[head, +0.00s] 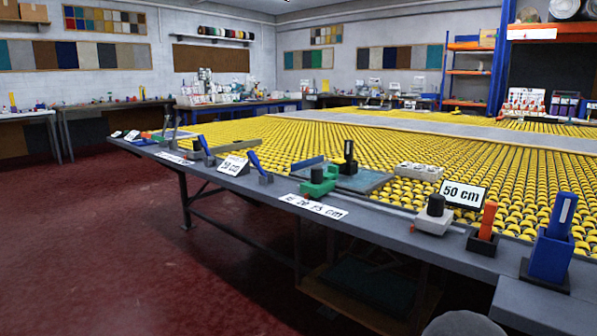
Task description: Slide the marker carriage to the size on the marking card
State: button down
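A white card reading "50 cm" (463,195) stands upright near the right end of the long grey bench. A green block with a black knob (318,183) sits near the bench's front edge, behind a white label strip (313,206) whose print is only partly readable. A pale block with a black knob (434,216) sits just left of the "50 cm" card. I cannot tell for sure which of these blocks is the marker carriage, and no scale mark beside either is readable. My gripper is not in view.
An orange-handled tool (485,228) and a blue holder (552,245) stand at the bench's right end. A smaller card (233,166) and blue levers (254,160) are further left. Yellow rollers (400,150) fill the bed behind. The red floor (130,250) in front is clear.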

aim_at(320, 184)
jog(key=u, duration=0.35)
jog(key=k, duration=0.45)
jog(key=u, duration=1.05)
jog(key=i, duration=1)
jog(key=z, duration=0.6)
jog(key=i, duration=0.75)
jog(key=z, duration=0.85)
